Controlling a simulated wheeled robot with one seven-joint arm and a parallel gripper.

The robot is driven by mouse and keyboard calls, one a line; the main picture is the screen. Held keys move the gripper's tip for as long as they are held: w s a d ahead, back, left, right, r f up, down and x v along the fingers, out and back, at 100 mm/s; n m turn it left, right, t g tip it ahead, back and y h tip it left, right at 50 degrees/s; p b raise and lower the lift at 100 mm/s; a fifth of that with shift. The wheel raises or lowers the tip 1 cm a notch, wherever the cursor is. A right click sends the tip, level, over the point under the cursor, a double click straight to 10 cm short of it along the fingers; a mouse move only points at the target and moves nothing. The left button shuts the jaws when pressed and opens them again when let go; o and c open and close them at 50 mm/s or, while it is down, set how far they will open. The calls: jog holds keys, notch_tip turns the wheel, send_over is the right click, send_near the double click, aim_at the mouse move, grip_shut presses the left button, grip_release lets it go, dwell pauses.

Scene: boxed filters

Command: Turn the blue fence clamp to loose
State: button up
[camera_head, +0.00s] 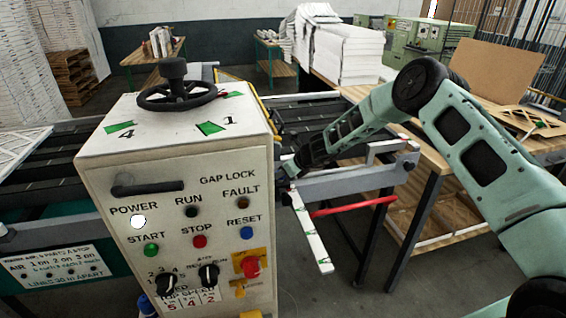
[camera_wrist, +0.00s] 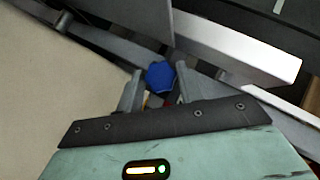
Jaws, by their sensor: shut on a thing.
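The blue fence clamp (camera_wrist: 160,75) is a small faceted blue knob between my fingertips in the wrist view. My gripper (camera_wrist: 158,88) is shut on it, with one grey finger on each side. In the head view my gripper (camera_head: 291,168) reaches in from the right, close beside the right side of the control box. The clamp cannot be made out there. A grey metal fence rail (camera_head: 345,184) runs to the right from my gripper. Which setting the clamp is at cannot be read.
The beige control box (camera_head: 200,190) stands close on the left, with a handwheel (camera_head: 177,92) on top. A white marked strip (camera_head: 311,230) and a red bar (camera_head: 352,206) lie just below my gripper. A wooden table (camera_head: 430,137) stands to the right.

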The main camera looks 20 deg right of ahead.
jog(key=shift+r+n+g+y+p, duration=0.3)
jog(key=shift+n+y+p, duration=0.15)
jog(key=shift+p, duration=0.65)
jog(key=shift+w+f+n+g+y+p, duration=0.15)
jog(key=shift+f+n+g+y+p, duration=0.15)
jog(key=shift+n, duration=0.35)
jog(key=n+b, duration=0.1)
jog(key=f+n+g+y+b, duration=0.1)
jog(key=b, duration=0.1)
jog(key=shift+w+d+b, duration=0.15)
jog(key=shift+b, duration=0.15)
jog(key=n+g+b, duration=0.2)
jog(key=b, duration=0.3)
jog(key=shift+n+y, duration=0.35)
jog(key=shift+n, duration=0.05)
jog(key=n+g+b, duration=0.1)
jog(key=b, duration=0.1)
jog(key=n+g+b, duration=0.1)
jog(key=b, duration=0.2)
jog(key=shift+w+r, duration=0.15)
jog(key=shift+r, duration=0.1)
jog(key=shift+n+g+b, duration=0.3)
jog(key=shift+n+b, duration=0.3)
jog(key=shift+b, duration=0.6)
jog(key=shift+r+g+b, duration=0.25)
jog(key=shift+g+b, duration=0.05)
jog(key=shift+b, duration=0.2)
jog(key=o, duration=1)
